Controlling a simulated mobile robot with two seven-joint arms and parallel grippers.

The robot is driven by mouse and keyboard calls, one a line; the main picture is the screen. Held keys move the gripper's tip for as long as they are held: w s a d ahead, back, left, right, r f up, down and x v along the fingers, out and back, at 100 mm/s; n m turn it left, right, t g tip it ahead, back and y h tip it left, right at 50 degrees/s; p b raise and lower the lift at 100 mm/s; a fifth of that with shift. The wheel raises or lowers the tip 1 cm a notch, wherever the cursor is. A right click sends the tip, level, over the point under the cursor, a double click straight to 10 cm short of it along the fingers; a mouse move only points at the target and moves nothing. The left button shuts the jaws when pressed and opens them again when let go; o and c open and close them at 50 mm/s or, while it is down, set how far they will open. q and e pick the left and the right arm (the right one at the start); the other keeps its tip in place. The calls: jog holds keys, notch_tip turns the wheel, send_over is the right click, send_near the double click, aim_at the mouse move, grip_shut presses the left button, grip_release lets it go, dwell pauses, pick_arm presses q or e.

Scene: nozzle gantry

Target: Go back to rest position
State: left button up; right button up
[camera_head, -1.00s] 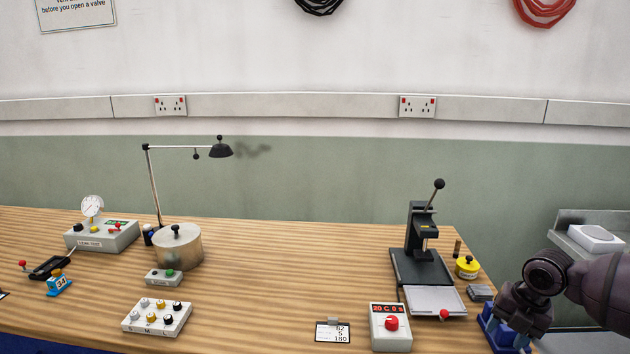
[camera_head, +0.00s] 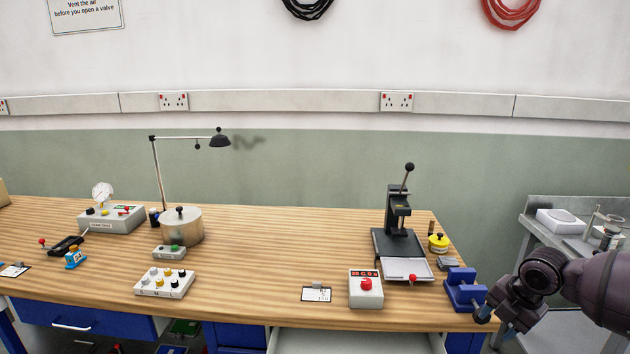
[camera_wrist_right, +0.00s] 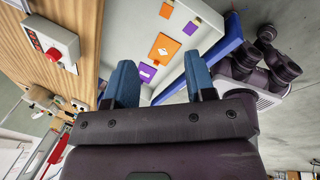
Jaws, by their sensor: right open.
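My right gripper (camera_head: 501,315) is at the lower right of the head view, off the right front corner of the bench, near a blue vise-like block (camera_head: 464,290). In the right wrist view its two blue fingers (camera_wrist_right: 161,85) stand well apart with nothing between them. My left gripper does not show in the head view. The wooden bench (camera_head: 290,250) carries the equipment.
An open pale drawer (camera_head: 355,343) sticks out below the bench front; the wrist view shows orange and purple pieces (camera_wrist_right: 164,47) in a pale tray-like space. A grey control box (camera_head: 366,288) and a lever press (camera_head: 397,225) stand nearby. A side table (camera_head: 560,240) is at right.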

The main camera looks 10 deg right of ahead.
jog(key=w+a+f+m+t+y, duration=0.1)
jog(key=a+f+m+t, duration=0.25)
jog(key=a+m, duration=0.25)
jog(key=w+a+f+m+t, duration=0.2)
jog(key=a+f+m+t, duration=0.1)
jog(key=a+m+t, duration=0.3)
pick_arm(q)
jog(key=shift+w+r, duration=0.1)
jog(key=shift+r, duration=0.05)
pick_arm(e)
jog(key=s+a+f+m+h, duration=0.1)
jog(key=s+a+f+m, duration=0.3)
jog(key=s, duration=0.5)
jog(key=s+a+f+m+h, duration=0.1)
jog(key=s+a+f+m, duration=0.3)
jog(key=s+a+f, duration=0.2)
jog(key=s+f, duration=0.2)
jog(key=s, duration=0.2)
jog(key=shift+a+f+m+g, duration=0.15)
jog(key=shift+m+g, duration=0.2)
jog(key=shift+m, duration=0.05)
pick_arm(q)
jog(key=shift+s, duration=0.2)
